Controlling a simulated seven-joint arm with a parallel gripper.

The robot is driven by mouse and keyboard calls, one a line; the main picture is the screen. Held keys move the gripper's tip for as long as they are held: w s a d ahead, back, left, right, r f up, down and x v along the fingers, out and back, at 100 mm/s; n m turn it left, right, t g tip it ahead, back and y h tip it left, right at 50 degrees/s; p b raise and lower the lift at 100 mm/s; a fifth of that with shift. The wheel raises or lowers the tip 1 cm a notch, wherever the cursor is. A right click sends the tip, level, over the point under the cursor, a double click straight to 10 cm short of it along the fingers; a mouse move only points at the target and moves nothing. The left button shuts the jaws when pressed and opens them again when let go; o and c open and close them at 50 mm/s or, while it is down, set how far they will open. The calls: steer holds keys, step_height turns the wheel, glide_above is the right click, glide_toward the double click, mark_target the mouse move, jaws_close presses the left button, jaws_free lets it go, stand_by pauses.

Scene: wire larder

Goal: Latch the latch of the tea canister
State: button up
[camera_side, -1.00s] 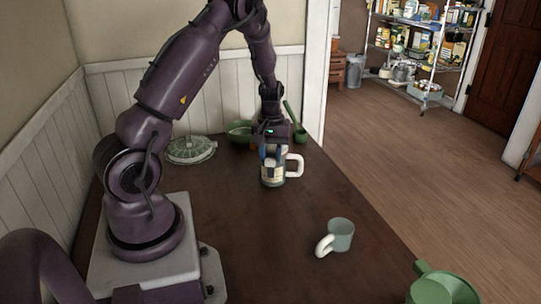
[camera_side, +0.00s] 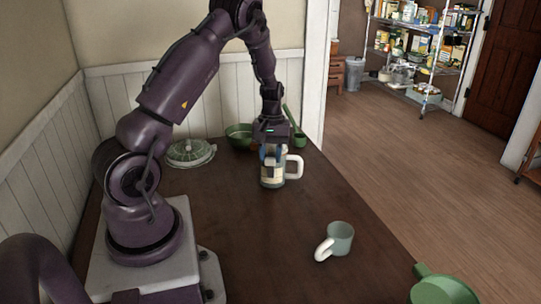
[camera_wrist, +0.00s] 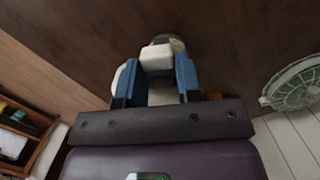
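The tea canister (camera_side: 270,180), with a pale label and dark bands, stands upright on the brown table, directly below my gripper (camera_side: 270,151). A thick white handle (camera_side: 295,167) shows at its right side. In the wrist view my gripper (camera_wrist: 156,68) has its two blue fingers apart, one on each side of a white block (camera_wrist: 156,57). I cannot tell whether the fingers press on this block or whether it is the latch. Part of the canister (camera_wrist: 177,42) shows behind the block. My fingers hide the canister's top in the side view.
A pale green mug (camera_side: 341,238) stands at the front right, with a green vessel (camera_side: 442,289) at the near corner. A round lattice lid or trivet (camera_side: 190,152) and a green bowl (camera_side: 238,134) are at the back. The table's middle is clear.

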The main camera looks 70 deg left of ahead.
steer(key=shift+a, duration=0.2)
steer(key=shift+w+a+h, duration=0.15)
steer(key=shift+a+h, duration=0.15)
stand_by(0.3)
steer(key=o, duration=0.4)
steer(key=shift+c, duration=0.2)
steer(key=shift+r, duration=0.1)
step_height(320, 180, up, 10)
steer(key=a, duration=0.1)
steer(key=shift+w+a, duration=0.35)
steer(key=shift+w, duration=0.05)
steer(key=shift+f, duration=0.2)
